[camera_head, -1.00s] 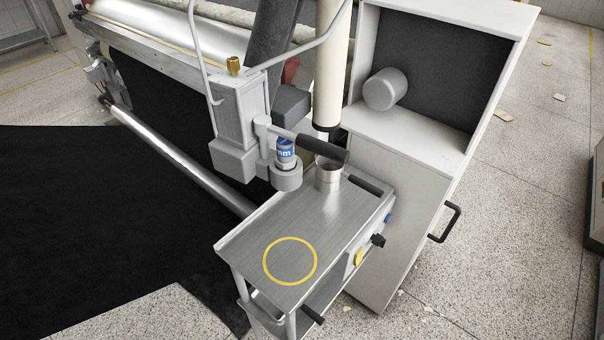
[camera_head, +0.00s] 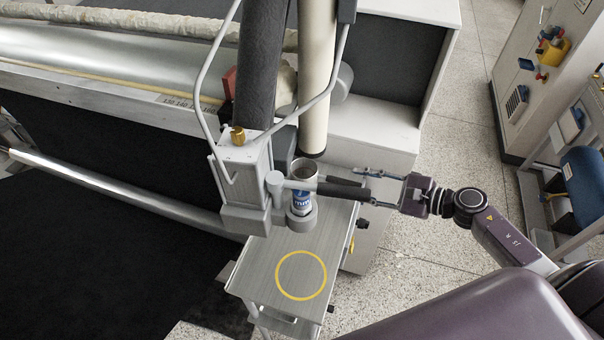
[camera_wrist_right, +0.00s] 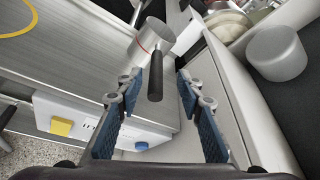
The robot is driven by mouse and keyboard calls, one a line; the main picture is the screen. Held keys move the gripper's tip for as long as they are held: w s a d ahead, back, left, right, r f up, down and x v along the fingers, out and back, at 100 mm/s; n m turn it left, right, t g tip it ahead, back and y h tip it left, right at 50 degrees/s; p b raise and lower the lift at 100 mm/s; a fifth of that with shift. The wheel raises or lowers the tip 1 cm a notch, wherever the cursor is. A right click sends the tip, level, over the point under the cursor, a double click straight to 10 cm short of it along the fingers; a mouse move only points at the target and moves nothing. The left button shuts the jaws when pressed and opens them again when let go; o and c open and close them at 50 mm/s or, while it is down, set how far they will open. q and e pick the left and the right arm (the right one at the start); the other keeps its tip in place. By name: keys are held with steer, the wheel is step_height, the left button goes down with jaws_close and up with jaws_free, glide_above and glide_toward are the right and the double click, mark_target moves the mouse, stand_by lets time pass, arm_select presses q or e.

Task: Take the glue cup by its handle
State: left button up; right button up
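The glue cup (camera_head: 304,167) is a metal cup, upright by the cart's far end, partly hidden in the head view. In the right wrist view the cup (camera_wrist_right: 153,40) shows a red line, and its black handle (camera_wrist_right: 155,78) points toward me. My right gripper (camera_head: 367,188) comes in from the right, open. In the wrist view its blue-padded fingers stand either side of the handle's free end, with gaps; how deep the handle lies between them is unclear. My left gripper is out of view.
The cart top (camera_head: 262,268) has a yellow ring and is otherwise clear. A white cabinet (camera_head: 385,135) stands behind; a pale vertical tube (camera_head: 317,80) rises close to the cup.

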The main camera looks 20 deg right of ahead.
mark_target(340, 180)
steer(key=shift+w+a, duration=0.2)
steer(key=shift+w+a+p, duration=0.15)
steer(key=shift+w+p, duration=0.1)
steer(key=shift+p, duration=0.05)
steer(key=shift+w+a+f+p, duration=0.2)
steer(key=shift+w+a+p, duration=0.7)
steer(key=shift+a, duration=0.25)
steer(key=shift+p+x, duration=0.55)
steer(key=shift+x, duration=0.65)
steer(key=shift+w+a+f, duration=0.1)
steer(key=shift+a+f, duration=0.15)
steer(key=shift+a, duration=0.05)
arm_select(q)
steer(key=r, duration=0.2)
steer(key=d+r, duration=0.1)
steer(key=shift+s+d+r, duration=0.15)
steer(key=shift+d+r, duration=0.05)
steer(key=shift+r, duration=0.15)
arm_select(e)
steer(key=shift+w+a+f, duration=0.1)
steer(key=shift+f, duration=0.1)
jaws_close()
steer(key=shift+r, duration=0.15)
